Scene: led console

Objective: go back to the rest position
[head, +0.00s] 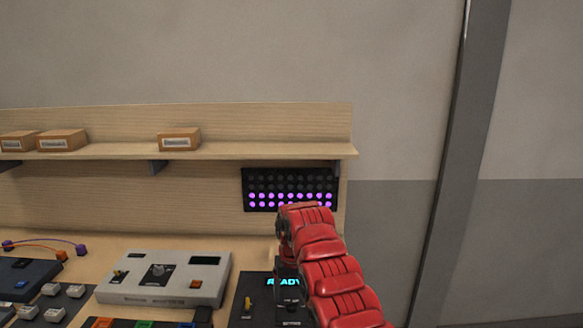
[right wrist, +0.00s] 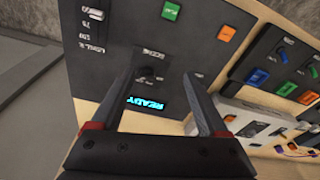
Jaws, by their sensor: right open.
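My right arm is red and comes up from the lower right in the head view, in front of the black console panel (head: 256,290). My right gripper (right wrist: 162,85) shows in the right wrist view, open, with its two dark fingers on either side of a dark knob (right wrist: 150,73) on the panel. I cannot tell whether the fingers touch the panel. A lit display reading READY (right wrist: 146,102) is between the fingers, and it is partly hidden by the arm in the head view (head: 283,281). My left gripper is not in view.
An LED board (head: 290,190) with purple lower rows lit hangs below the wooden shelf (head: 230,151), which holds small boxes (head: 179,139). A white device (head: 165,278) stands left of the panel. The right side by the grey post (head: 460,160) looks clear.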

